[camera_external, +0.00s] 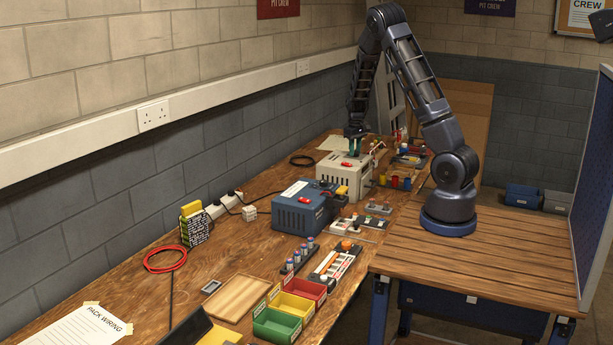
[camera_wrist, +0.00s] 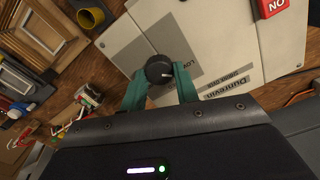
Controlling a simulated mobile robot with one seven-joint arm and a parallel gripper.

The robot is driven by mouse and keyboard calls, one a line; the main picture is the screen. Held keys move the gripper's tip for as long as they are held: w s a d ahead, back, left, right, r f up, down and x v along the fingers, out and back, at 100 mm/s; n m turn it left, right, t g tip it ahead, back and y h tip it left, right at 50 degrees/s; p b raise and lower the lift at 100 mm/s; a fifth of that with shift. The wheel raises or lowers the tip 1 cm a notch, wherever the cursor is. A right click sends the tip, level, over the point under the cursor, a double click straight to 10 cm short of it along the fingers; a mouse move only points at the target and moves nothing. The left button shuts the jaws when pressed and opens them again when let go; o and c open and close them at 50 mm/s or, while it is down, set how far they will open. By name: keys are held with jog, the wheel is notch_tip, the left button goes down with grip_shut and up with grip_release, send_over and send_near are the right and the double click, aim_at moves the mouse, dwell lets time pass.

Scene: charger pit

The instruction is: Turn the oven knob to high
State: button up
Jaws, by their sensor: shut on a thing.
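The oven is a light grey box (camera_external: 342,174) near the back of the bench in the external view, and its top panel (camera_wrist: 225,50) fills much of the wrist view. A round black knob (camera_wrist: 157,66) with a short white pointer mark sits on that panel. My gripper (camera_wrist: 161,80) is shut on the knob, with one green finger on each side of it. In the external view my gripper (camera_external: 355,146) points down at the oven's top, and the knob is too small to make out. Print beside the knob is upside down and partly covered by a finger.
A red ON switch (camera_wrist: 270,6) is on the oven panel. A blue box (camera_external: 298,214) with a red switch stands in front of the oven. Coloured cups (camera_external: 394,182) stand to its right. Green, yellow and red bins (camera_external: 278,325) are at the front.

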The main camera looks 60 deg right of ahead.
jog(key=m, duration=1)
jog(key=shift+s+d+m, duration=0.1)
jog(key=shift+m, duration=0.3)
jog(key=m, duration=0.5)
jog(key=shift+s+m, duration=0.1)
jog(key=shift+m, duration=2.4)
jog(key=o, duration=1)
jog(key=shift+c, duration=0.2)
